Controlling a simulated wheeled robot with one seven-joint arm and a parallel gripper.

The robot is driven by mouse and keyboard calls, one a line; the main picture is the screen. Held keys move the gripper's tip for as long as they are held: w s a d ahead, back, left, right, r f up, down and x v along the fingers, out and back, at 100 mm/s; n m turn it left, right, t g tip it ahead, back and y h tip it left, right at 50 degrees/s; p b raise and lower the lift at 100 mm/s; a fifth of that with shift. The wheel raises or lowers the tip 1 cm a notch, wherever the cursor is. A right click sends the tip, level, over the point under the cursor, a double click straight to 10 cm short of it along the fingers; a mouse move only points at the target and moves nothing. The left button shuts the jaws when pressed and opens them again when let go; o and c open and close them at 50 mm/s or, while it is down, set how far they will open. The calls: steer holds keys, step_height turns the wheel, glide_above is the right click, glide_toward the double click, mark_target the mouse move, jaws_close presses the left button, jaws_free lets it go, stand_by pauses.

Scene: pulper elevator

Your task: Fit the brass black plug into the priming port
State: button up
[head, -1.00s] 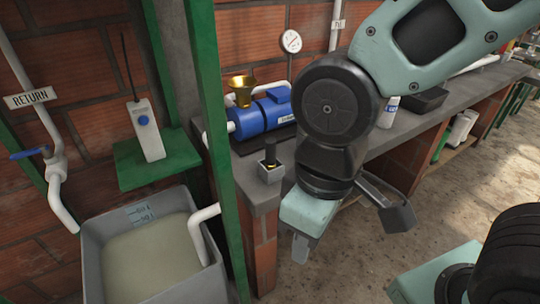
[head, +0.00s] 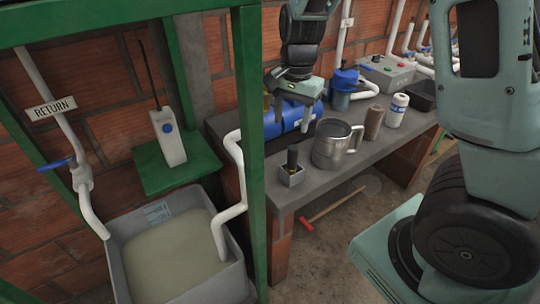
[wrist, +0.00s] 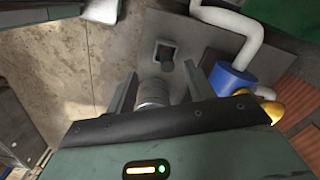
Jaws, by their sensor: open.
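The black plug (head: 292,158) stands upright in a small grey square holder (head: 291,177) at the near left end of the bench. It also shows in the wrist view (wrist: 165,53), beyond my fingers. My gripper (head: 287,110) is open, above the bench in front of the blue pump (head: 290,122) and higher than the plug. In the wrist view the open fingers (wrist: 156,82) stand apart, with nothing visibly gripped. The brass funnel (wrist: 273,108) shows beside the blue pump at right there. In the head view it is hidden, and I cannot make out the priming port.
A metal mug (head: 336,148) stands just right of the plug holder, with a brown cylinder (head: 374,122) and a white can (head: 396,110) beyond. A green post (head: 250,130) rises at left. The grey tank (head: 232,270) of cloudy liquid is beside it.

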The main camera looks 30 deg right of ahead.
steer(key=w+d+m, duration=0.3)
glide_toward(292, 157)
steer(key=shift+m, duration=0.3)
steer(key=f, duration=0.3)
steer(key=w+f, duration=0.1)
steer(key=f, duration=0.2)
steer(key=shift+w+d, duration=0.1)
steer(key=shift+w, duration=0.1)
steer(key=shift+s+d+f+p, duration=0.1)
steer(key=shift+f+p, duration=0.15)
steer(key=shift+f, duration=1.05)
steer(key=shift+s+d+f+p, duration=0.15)
steer(key=shift+f+p, duration=0.1)
steer(key=shift+f, duration=1.1)
steer(key=shift+w, duration=0.1)
steer(key=c, duration=1.1)
